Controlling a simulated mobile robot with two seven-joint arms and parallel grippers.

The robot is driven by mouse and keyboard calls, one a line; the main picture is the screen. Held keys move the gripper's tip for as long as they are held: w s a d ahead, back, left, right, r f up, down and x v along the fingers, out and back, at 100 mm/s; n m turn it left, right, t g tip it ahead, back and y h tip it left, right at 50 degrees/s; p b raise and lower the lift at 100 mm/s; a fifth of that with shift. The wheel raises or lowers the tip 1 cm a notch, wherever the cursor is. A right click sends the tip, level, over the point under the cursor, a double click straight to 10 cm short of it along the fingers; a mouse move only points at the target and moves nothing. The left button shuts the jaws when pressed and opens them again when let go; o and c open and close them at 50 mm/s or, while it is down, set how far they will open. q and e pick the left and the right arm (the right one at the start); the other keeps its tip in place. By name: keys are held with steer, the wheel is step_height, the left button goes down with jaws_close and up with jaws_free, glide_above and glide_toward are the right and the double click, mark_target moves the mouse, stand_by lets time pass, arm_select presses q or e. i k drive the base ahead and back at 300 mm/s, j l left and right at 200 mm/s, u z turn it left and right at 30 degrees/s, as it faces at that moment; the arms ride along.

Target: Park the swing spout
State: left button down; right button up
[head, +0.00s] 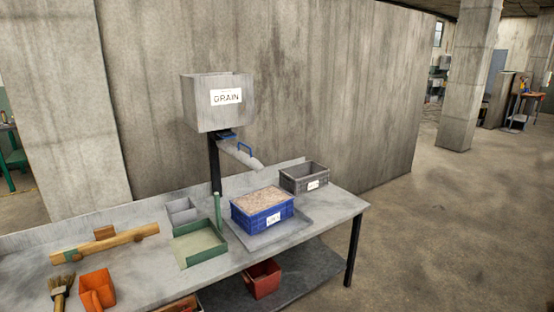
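The swing spout (241,156) is a grey chute under a grey hopper (217,103) labelled GRAIN. It slopes down to the right, and its lower end is above the back of a blue crate (248,222). A black post (214,165) holds the hopper above the bench. The blue crate is filled with a pale grainy material and stands on a grey tray. Neither of my grippers shows in the head view.
A grey crate (304,176) stands behind the blue crate. A green tray (199,245), a grey divided box (181,212), a wooden tool (105,243), a brush (60,290) and an orange scoop (97,290) are on the bench. A red bin (262,279) is on the lower shelf.

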mark_target(254, 164)
steer(key=i+l, duration=0.35)
steer(key=i, duration=0.25)
steer(key=i+l, duration=0.4)
steer(key=i, duration=0.15)
steer(key=i+l, duration=0.35)
steer(key=i, duration=0.25)
steer(key=i+l, duration=0.4)
steer(key=i, duration=0.15)
